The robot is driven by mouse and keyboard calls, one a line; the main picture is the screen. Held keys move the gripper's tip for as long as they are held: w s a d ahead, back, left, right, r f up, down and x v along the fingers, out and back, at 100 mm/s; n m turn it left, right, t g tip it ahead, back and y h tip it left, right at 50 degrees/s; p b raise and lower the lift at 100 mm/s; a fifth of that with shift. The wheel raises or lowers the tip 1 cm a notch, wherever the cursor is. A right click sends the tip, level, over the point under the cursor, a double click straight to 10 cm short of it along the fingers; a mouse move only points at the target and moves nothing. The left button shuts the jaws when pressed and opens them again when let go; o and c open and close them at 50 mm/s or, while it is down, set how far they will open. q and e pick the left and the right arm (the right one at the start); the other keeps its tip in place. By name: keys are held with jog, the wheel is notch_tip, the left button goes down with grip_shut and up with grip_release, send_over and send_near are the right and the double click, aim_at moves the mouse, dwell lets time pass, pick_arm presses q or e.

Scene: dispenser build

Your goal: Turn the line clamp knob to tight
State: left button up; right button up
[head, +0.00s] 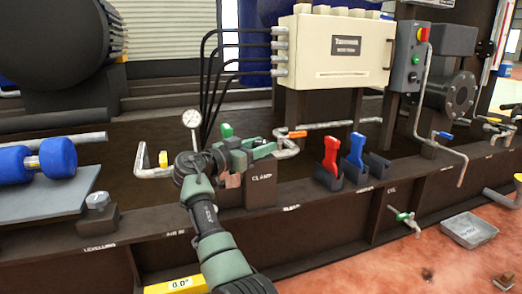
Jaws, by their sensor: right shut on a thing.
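The line clamp is a dark block (262,194) marked CLAMP on the front of the dark steel frame. My right gripper (262,151) reaches in from the bottom middle, bends at the wrist and lies just above this block, pointing right. Its green fingers are shut on the clamp knob, which they hide almost wholly. The knob's pointer and any tight mark cannot be made out. My left gripper is not in view.
Red (331,154) and blue (356,149) handles stand to the right. A grey tray (470,231) lies on the floor at right.

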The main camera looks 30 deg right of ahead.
aim_at(255, 146)
jog(key=shift+d+r+m+g, duration=0.15)
jog(key=shift+m+g, duration=0.15)
jog(key=shift+g, duration=0.2)
jog(key=o, duration=1.4)
jog(key=a+p, duration=0.1)
jog(key=a, duration=0.1)
jog(key=a+p, duration=0.1)
jog(key=a, duration=0.1)
jog(key=a+p, duration=0.2)
jog(key=a, duration=0.1)
jog(key=shift+s, duration=0.35)
jog(key=shift+s+a, duration=0.1)
jog(key=shift+a, duration=0.3)
